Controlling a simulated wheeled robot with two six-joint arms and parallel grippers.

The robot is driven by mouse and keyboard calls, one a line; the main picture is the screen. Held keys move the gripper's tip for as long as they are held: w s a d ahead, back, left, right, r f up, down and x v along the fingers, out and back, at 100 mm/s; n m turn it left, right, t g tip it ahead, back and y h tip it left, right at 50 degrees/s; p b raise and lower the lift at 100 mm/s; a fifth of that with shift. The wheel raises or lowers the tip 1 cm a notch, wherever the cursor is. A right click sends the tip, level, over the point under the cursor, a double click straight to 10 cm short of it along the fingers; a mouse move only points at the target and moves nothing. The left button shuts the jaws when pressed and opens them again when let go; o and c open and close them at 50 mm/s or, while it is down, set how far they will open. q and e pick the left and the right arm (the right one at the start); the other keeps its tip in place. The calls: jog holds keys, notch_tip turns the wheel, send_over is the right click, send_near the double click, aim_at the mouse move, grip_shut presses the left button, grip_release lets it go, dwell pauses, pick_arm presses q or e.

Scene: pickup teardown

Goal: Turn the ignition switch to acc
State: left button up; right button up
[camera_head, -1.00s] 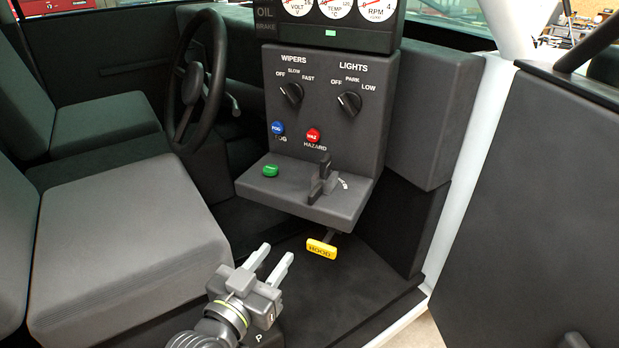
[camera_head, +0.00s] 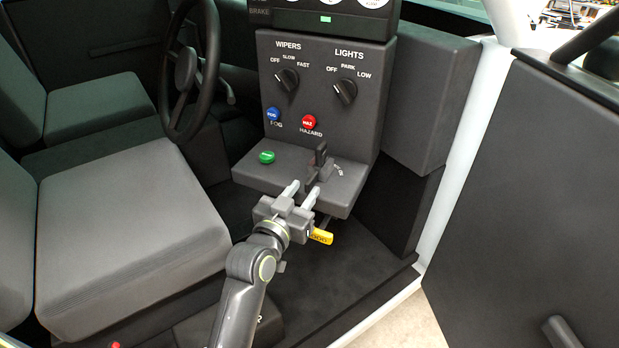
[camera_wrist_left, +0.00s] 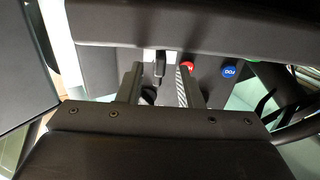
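The ignition switch is a black lever (camera_head: 319,158) standing on the ledge (camera_head: 258,178) below the dash panel, with small lettering to its right. In the left wrist view a dark upright piece (camera_wrist_left: 160,68), probably this lever, shows between the fingers. My left gripper (camera_head: 302,191) is open and empty, with its fingertips at the ledge's front edge, just short of the lever in the head view. I cannot tell whether anything touches. My right gripper is not in view.
A yellow hood handle (camera_head: 321,236) under the ledge is partly hidden by my left gripper. A green button (camera_head: 267,157), blue fog button (camera_head: 272,114) and red hazard button (camera_head: 309,121) are nearby. The seat (camera_head: 125,230) is left, the open door (camera_head: 545,200) right.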

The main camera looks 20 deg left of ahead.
aim_at(306, 187)
pick_arm(q)
jog(key=shift+w+d+p, duration=0.15)
jog(key=shift+w, duration=0.85)
jog(key=shift+w+d+p, duration=0.1)
jog(key=shift+w+p, duration=0.05)
jog(key=shift+w, duration=0.8)
grip_shut()
